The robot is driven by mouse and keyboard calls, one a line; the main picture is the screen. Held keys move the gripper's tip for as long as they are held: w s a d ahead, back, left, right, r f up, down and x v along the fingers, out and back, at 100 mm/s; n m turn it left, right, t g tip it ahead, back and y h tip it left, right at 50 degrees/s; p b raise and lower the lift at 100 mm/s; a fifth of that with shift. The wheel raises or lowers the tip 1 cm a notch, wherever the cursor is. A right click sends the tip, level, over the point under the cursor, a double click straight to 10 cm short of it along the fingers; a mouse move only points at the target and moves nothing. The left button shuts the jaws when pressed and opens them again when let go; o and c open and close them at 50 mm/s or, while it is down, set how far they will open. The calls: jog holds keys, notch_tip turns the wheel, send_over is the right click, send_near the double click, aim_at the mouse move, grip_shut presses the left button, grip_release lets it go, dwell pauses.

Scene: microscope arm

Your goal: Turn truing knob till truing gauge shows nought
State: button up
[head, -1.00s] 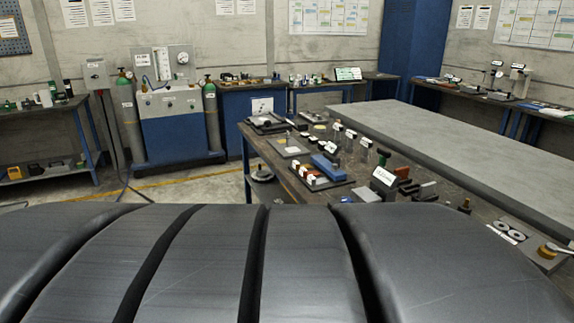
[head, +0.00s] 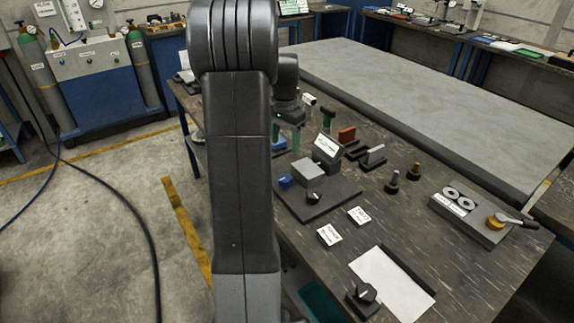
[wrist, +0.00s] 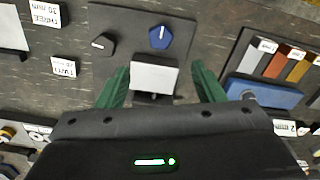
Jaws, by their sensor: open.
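I cannot tell which knob is the truing knob. In the wrist view the blue knob (wrist: 158,38) and black knob (wrist: 103,44) each show a white pointer mark. My gripper (wrist: 160,72) is open, its green fingers on either side of the grey block (wrist: 153,76) in that view, short of the blue knob. It is empty.
Small labelled cards (head: 329,235) lie in front of the plate. Another black knob (head: 364,293) sits by a white sheet (head: 393,283). A tray with coloured blocks (wrist: 272,62) is at the right of the wrist view. My arm hides part of the bench.

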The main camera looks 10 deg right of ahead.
aim_at(285, 178)
notch_tip(285, 178, down, 14)
jog(key=shift+r+p, duration=0.15)
jog(key=shift+p, duration=0.2)
jog(key=shift+c, duration=0.4)
jog(key=c, duration=0.9)
jog(key=shift+n, duration=0.3)
